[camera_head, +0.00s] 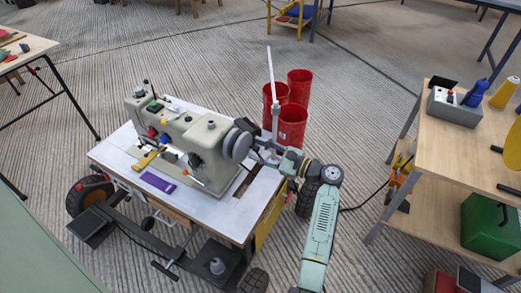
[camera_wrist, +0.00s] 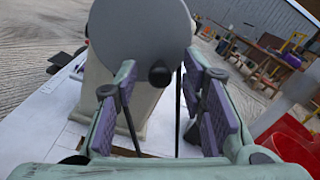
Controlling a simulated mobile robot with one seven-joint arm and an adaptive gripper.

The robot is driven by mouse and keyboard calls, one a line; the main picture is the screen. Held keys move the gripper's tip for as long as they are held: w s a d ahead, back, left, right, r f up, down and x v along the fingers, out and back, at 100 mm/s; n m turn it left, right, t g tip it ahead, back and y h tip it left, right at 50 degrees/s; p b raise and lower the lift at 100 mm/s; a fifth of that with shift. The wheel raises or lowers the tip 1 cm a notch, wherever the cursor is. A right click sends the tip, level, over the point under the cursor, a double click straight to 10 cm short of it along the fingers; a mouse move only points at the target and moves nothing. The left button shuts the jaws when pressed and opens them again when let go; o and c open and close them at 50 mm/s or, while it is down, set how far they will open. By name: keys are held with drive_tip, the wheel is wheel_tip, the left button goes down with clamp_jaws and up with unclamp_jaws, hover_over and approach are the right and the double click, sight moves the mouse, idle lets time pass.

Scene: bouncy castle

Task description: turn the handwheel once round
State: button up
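The handwheel (camera_head: 237,144) is a grey disc at the right end of a beige sewing machine (camera_head: 205,133) on a white-topped table. It fills the upper middle of the wrist view (camera_wrist: 135,30). A dark round knob (camera_wrist: 160,74) sticks out near the disc's lower right edge. My gripper (camera_head: 256,148) is at the wheel's right side. In the wrist view my gripper (camera_wrist: 160,85) is open, its purple-padded fingers spread with the knob showing between them. I cannot tell whether either finger touches the knob or wheel.
Red bins (camera_head: 292,124) stand behind the machine's right end. A purple item (camera_head: 159,182) and a yellow tool (camera_head: 150,158) lie on the white table (camera_head: 113,150). A wooden workbench (camera_head: 455,140) with a grey box (camera_head: 453,108) stands at the right.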

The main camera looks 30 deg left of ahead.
drive_tip(key=shift+c, duration=0.4)
clamp_jaws()
drive_tip(key=shift+n, duration=0.3)
